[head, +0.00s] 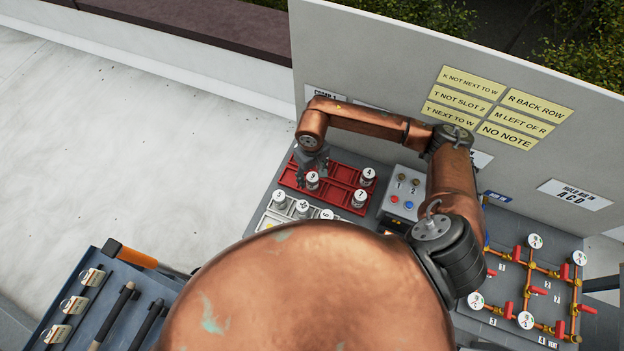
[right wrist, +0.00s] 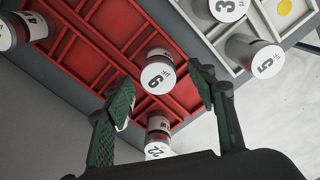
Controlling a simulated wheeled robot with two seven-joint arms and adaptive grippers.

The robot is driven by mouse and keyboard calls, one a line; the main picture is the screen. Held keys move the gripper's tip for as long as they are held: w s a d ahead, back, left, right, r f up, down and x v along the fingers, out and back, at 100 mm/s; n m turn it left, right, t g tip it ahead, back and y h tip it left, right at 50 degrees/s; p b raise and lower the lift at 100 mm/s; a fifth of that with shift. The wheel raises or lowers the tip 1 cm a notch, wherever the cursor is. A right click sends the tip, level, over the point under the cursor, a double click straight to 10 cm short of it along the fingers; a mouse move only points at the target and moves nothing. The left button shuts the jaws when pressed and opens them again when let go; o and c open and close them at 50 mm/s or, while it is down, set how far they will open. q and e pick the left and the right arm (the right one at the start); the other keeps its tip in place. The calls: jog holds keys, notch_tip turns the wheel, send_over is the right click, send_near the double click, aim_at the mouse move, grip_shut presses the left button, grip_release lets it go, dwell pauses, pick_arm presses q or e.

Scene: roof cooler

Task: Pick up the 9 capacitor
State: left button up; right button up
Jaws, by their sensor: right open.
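The 9 capacitor (head: 312,182) is a small can with a white, numbered top, standing in the red tray (head: 337,188). My right gripper (head: 312,162) is directly over it, pointing down. In the right wrist view the capacitor (right wrist: 158,72) shows between and beyond the two spread green-padded fingers, with its numbered top facing the camera. Both fingers look apart from it, and the gripper is open and empty. The capacitor's lower end is partly hidden in the right wrist view. My left gripper is not in view.
Two other capacitors (head: 367,177) (head: 359,199) stand at the red tray's right. A white tray (head: 268,217) with several capacitors lies in front. A button box (head: 403,192) and copper pipes with gauges (head: 536,242) are to the right. A noted panel (head: 400,60) rises behind.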

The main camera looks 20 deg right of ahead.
notch_tip(320, 180, down, 2)
jog(key=shift+f, duration=0.1)
jog(key=shift+s+d+f, duration=0.1)
jog(key=shift+s+f, duration=0.05)
jog(key=shift+c, duration=1.3)
jog(key=c, duration=1.1)
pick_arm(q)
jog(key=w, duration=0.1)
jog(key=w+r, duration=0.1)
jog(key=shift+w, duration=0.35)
pick_arm(e)
jog(key=shift+o, duration=0.2)
